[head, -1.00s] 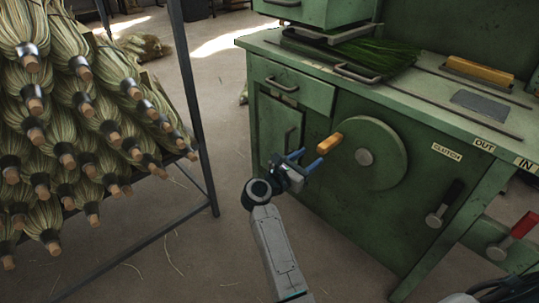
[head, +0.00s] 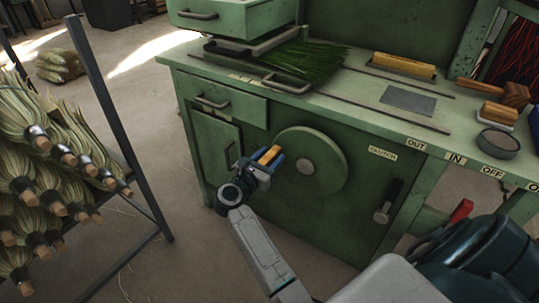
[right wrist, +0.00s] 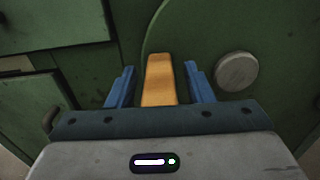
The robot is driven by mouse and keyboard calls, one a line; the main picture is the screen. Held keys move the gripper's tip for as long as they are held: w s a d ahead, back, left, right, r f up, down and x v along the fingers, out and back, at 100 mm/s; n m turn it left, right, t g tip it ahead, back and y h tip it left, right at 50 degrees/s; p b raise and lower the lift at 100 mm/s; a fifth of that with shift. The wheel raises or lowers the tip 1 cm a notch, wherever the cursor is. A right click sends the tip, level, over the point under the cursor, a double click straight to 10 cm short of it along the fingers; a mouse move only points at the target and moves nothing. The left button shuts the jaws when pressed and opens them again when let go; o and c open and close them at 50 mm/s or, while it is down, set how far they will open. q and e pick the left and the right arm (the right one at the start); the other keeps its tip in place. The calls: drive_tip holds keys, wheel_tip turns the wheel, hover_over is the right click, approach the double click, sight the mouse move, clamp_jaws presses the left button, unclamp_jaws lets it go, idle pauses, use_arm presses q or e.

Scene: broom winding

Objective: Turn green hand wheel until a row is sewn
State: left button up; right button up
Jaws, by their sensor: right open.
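The round green hand wheel (head: 325,172) is on the front of the green machine, with a grey hub at its middle. Its orange-yellow handle (head: 269,155) sticks out at the wheel's left side. My right gripper (head: 266,160) is at the handle with its blue fingers on either side of it. In the right wrist view the handle (right wrist: 159,80) stands between the two open fingers, with a gap on each side. The wheel's hub (right wrist: 237,71) shows to the right there. My left gripper is not in view.
A clutch lever (head: 382,213) and a red-handled lever (head: 461,211) are right of the wheel. A rack of brooms (head: 50,200) stands at the left. Green bristles (head: 300,60) lie on the machine top. Bare floor lies between rack and machine.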

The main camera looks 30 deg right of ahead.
drive_tip(key=shift+c, duration=0.2)
clamp_jaws()
drive_tip(key=shift+f, duration=0.15)
